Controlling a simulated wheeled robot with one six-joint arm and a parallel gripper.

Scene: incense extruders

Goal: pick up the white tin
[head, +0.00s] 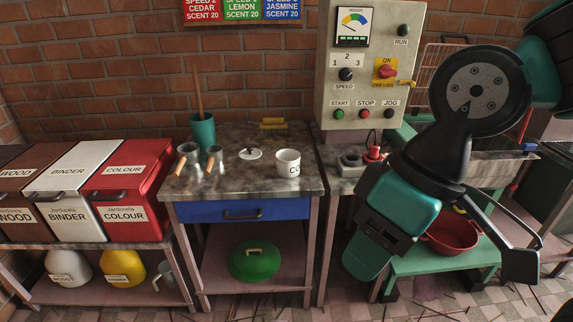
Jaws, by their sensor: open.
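The white tin (288,163) stands upright on the worktop of the middle bench, near its right side. Dark lettering, partly turned out of sight, shows on its front. A small white lid with a dark knob (250,154) lies on the worktop to its left, apart from it. My gripper (440,262) hangs at the right of the view, well to the right of the tin and away from it. It is open, with one dark finger spread out to the right. I see nothing held in it.
A blue drawer (243,209) is under the worktop (225,185). A control panel (369,70) rises at the back right. A red bowl (450,236) is beyond my gripper.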

